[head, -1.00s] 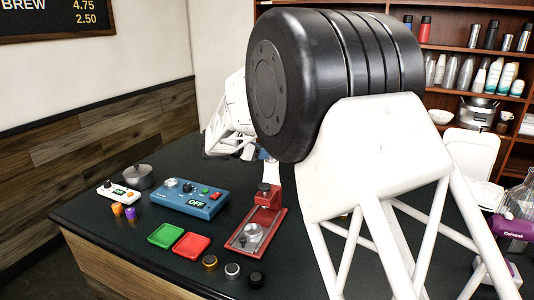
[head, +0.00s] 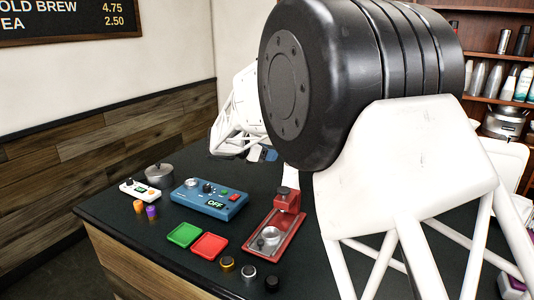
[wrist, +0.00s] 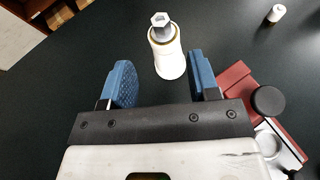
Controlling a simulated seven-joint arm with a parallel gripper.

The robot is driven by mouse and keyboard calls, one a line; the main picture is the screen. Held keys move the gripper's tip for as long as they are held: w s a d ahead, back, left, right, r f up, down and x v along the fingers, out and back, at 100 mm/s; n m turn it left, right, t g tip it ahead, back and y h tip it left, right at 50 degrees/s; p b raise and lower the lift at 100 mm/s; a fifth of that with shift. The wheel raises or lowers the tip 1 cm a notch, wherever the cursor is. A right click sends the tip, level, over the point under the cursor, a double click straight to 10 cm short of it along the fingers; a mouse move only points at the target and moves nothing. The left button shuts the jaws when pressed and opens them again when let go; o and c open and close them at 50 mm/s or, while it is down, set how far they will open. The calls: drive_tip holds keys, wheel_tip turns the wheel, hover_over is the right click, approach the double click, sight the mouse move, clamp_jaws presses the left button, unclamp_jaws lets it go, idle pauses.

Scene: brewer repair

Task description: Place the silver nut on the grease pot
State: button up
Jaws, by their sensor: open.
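In the wrist view a silver hex nut (wrist: 160,19) sits on top of a white, tapered pot-like body (wrist: 170,61) with a brass-coloured ring below the nut. I cannot tell for sure whether this white body is the grease pot. My gripper (wrist: 162,84) is open and empty, its blue-padded fingers apart. The white body stands just beyond the fingertips, roughly in line with the gap and not clasped. In the head view my gripper is mostly hidden behind my arm, with some blue of a finger showing. The nut and white body are hidden there.
A red press-like device (head: 275,235) lies near the gripper and also shows in the wrist view (wrist: 238,88). A small white cylinder (wrist: 276,13) stands farther off. A blue control box (head: 209,198), green tray (head: 184,235), red tray (head: 209,246) and several round knobs occupy the dark counter's left side.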

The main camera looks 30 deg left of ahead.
drive_tip(key=shift+d, duration=0.1)
idle(0.4)
drive_tip(key=s+d+r+m+g, duration=0.2)
drive_tip(key=d+m, duration=0.1)
drive_tip(key=d, duration=0.7)
drive_tip(key=s+d+r+m+g, duration=0.2)
drive_tip(key=d+m, duration=0.2)
drive_tip(key=d, duration=0.7)
drive_tip(key=s+d+r+m+g, duration=0.2)
drive_tip(key=d+r+m, duration=0.1)
drive_tip(key=d, duration=0.7)
drive_tip(key=s+d+m+g+y, duration=0.1)
drive_tip(key=s+d+m, duration=0.2)
drive_tip(key=s+d, duration=0.35)
drive_tip(key=s+d+m+g+y, duration=0.1)
drive_tip(key=s+d+m, duration=0.3)
drive_tip(key=d, duration=0.6)
drive_tip(key=s+d+f+m+y, duration=0.1)
drive_tip(key=s+d+m, duration=0.3)
drive_tip(key=s, duration=0.5)
drive_tip(key=s+d+f+m+y, duration=0.2)
drive_tip(key=s+d+f+m, duration=0.1)
drive_tip(key=s, duration=0.6)
drive_tip(key=s+d+f+m+g+y, duration=0.1)
drive_tip(key=s+d+f+m, duration=0.1)
drive_tip(key=s+d+m, duration=0.4)
drive_tip(key=s, duration=0.3)
drive_tip(key=shift+s+f+y, duration=0.2)
drive_tip(key=shift+f+y, duration=0.05)
drive_tip(key=shift+y, duration=0.15)
